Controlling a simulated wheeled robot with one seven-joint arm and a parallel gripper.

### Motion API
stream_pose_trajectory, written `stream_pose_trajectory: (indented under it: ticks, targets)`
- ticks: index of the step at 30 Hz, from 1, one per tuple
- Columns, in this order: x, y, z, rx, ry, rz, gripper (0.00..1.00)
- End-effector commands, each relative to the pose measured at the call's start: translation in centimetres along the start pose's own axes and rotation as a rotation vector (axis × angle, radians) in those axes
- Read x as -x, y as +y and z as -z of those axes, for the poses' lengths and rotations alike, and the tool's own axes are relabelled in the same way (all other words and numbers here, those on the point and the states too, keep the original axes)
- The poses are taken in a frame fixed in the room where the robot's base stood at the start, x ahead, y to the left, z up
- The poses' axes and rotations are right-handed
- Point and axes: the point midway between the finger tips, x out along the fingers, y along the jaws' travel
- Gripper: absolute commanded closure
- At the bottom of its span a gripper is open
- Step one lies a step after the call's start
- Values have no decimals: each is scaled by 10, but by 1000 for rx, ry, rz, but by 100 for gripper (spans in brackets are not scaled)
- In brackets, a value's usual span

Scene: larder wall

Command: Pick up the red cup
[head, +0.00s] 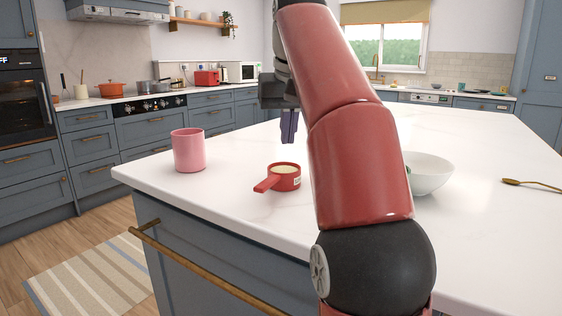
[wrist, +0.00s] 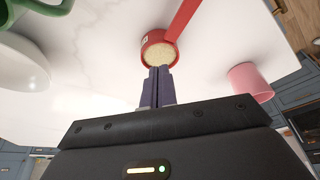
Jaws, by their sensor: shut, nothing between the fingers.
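The red cup (head: 285,178) is a small measuring cup with a straight handle and pale contents. It stands upright on the white island top, its handle pointing to the lower left. In the wrist view the cup (wrist: 150,38) shows just beyond my fingertips, with its handle toward the upper right. My gripper (head: 289,140) is above and behind the cup in the head view, fingers pointing down. In the wrist view the fingers (wrist: 158,72) are together and nothing is between them. I cannot tell the exact gap between fingertips and cup.
A pink mug (head: 188,150) stands on the island left of the cup. A white bowl (head: 430,174) with something green stands to the right, partly behind my arm. A gold spoon (head: 530,184) lies at far right. The counter around the cup is clear, with the island edge in front.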

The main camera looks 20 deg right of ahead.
Motion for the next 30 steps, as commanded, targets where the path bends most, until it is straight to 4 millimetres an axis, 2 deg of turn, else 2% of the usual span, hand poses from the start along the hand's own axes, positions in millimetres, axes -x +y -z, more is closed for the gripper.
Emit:
stream_pose_trajectory:
  ticks: [9, 15, 21, 30]
  targets:
    - [-50, 0, -1, -1, -3, -1, 100]
    - [-74, 0, -1, -1, 0, -1, 100]
    - [-82, 0, 0, -1, 2, -1, 100]
    - [-82, 0, -1, -1, 2, -1, 100]
